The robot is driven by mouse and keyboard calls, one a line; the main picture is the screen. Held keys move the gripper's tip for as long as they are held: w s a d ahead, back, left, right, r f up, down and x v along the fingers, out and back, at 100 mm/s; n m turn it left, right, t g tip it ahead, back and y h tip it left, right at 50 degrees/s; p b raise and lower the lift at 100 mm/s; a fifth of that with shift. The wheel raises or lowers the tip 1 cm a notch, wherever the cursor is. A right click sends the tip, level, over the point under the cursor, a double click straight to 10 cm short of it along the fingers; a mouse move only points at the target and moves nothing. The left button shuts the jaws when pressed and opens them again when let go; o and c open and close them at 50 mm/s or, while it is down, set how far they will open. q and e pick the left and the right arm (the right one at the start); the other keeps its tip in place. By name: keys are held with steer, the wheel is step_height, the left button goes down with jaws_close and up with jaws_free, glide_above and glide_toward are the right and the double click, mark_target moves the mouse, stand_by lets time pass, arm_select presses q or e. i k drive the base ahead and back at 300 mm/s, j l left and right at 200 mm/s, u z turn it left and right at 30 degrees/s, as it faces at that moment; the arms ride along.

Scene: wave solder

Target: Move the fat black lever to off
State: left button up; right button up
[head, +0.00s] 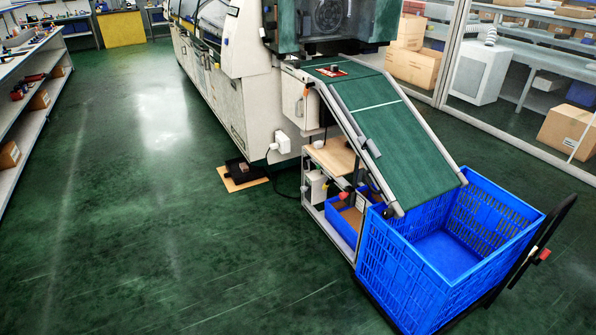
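A small red plate (331,72) with a dark part on it lies at the upper end of the green conveyor (385,115). The dark part may be the fat black lever, but it is too small for me to tell its shape or its position. No other lever shows clearly on the white machine (230,95) behind the conveyor. Neither of my grippers is in view.
A blue crate (395,270) on a cart with a black handle (545,240) stands below the conveyor's lower end. Shelves (40,80) line the left side, and a glass partition stands at right. The green floor at left centre is clear.

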mark_target(305, 166)
steer(key=i+j, duration=0.1)
steer(key=i, duration=0.8)
steer(key=z, duration=0.35)
steer(key=i+j+z, duration=0.55)
steer(key=j+z, duration=0.15)
steer(key=z, duration=0.15)
